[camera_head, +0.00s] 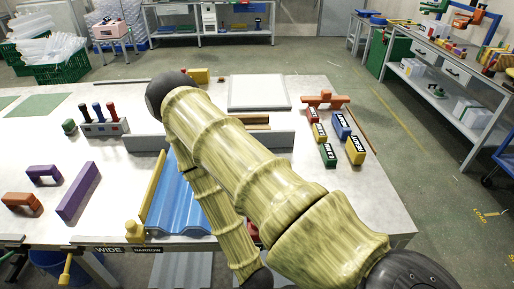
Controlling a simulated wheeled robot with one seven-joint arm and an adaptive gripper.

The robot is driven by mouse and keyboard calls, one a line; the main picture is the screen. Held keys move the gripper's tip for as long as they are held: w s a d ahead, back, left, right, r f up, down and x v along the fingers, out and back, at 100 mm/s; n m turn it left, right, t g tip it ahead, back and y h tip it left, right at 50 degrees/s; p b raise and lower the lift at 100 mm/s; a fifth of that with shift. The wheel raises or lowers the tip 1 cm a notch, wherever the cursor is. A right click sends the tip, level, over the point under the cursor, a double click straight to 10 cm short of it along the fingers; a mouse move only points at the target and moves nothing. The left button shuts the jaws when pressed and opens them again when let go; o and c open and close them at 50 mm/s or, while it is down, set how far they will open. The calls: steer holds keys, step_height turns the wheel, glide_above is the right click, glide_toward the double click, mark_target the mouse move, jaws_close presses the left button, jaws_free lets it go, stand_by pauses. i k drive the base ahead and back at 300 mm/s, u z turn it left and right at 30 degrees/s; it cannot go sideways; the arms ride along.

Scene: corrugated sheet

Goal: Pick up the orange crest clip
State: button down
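An orange-brown bridge-shaped clip (22,201) stands on the left front of the white table, in front of a purple clip of similar shape (44,174). It looks like the orange crest clip. A second orange piece (325,100), wide with short feet, lies at the back right of the table. I cannot tell for sure which one is meant. A blue corrugated sheet (180,205) lies in the middle, partly hidden by my arm. My gripper is not in view; my arm bends down toward the bottom edge, right of the sheet.
A long purple bar (79,191) lies right of the clips. A yellow rail (152,188) borders the sheet. A grey rack with coloured handles (104,127) stands behind. Several labelled coloured blocks (341,126) lie on the right. The left middle of the table is clear.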

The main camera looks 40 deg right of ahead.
mark_target(11, 200)
steer(key=u, duration=0.2)
steer(key=k, duration=0.35)
steer(key=u, duration=1.1)
steer(key=i, duration=1.3)
steer(key=z, duration=0.85)
